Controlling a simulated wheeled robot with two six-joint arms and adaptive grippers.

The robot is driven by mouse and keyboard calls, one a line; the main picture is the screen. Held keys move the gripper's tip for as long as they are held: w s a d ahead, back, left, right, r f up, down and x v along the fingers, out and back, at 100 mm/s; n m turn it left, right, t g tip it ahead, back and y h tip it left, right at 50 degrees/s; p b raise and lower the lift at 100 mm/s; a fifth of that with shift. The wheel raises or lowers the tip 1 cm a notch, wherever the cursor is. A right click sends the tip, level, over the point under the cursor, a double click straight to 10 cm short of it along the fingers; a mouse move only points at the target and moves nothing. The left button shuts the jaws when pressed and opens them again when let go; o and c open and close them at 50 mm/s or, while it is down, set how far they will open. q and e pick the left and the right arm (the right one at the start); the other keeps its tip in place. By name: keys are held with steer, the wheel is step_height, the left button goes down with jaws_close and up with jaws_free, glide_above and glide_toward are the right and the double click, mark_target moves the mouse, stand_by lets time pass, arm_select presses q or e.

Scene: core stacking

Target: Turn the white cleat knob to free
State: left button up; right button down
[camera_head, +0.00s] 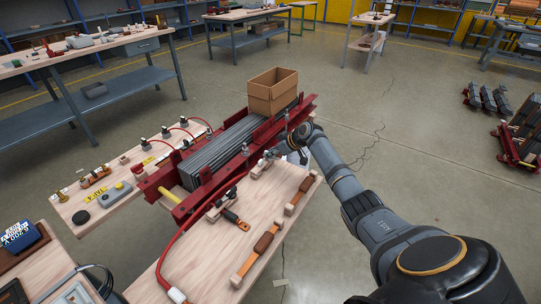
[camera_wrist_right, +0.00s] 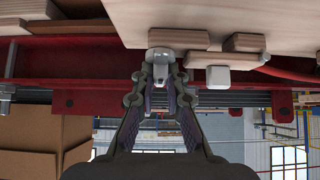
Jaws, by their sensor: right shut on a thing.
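The white cleat knob (camera_wrist_right: 161,55) is at the top middle of the right wrist view, beside the red frame rail and below a pale wooden board. My right gripper (camera_wrist_right: 164,74) has its fingertips closed around the knob, one on each side. In the head view my right gripper (camera_head: 290,146) is at the right edge of the red frame (camera_head: 308,103), and its own links hide most of the knob there. Another white block (camera_wrist_right: 217,77) sits to the right in the wrist view, apart from the fingers. My left gripper is not in view.
Grey stacked strips (camera_head: 232,145) lie in the red frame. An open cardboard box (camera_head: 272,91) stands at its far end. A wooden board (camera_head: 258,213) with tools and a red hose lies in front. Open floor (camera_head: 385,115) lies to the right.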

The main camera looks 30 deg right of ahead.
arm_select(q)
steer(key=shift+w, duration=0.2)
arm_select(e)
steer(key=shift+f, duration=0.15)
steer(key=c, duration=1.4)
jaws_free()
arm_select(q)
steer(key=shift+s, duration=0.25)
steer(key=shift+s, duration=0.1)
arm_select(e)
steer(key=v, duration=0.8)
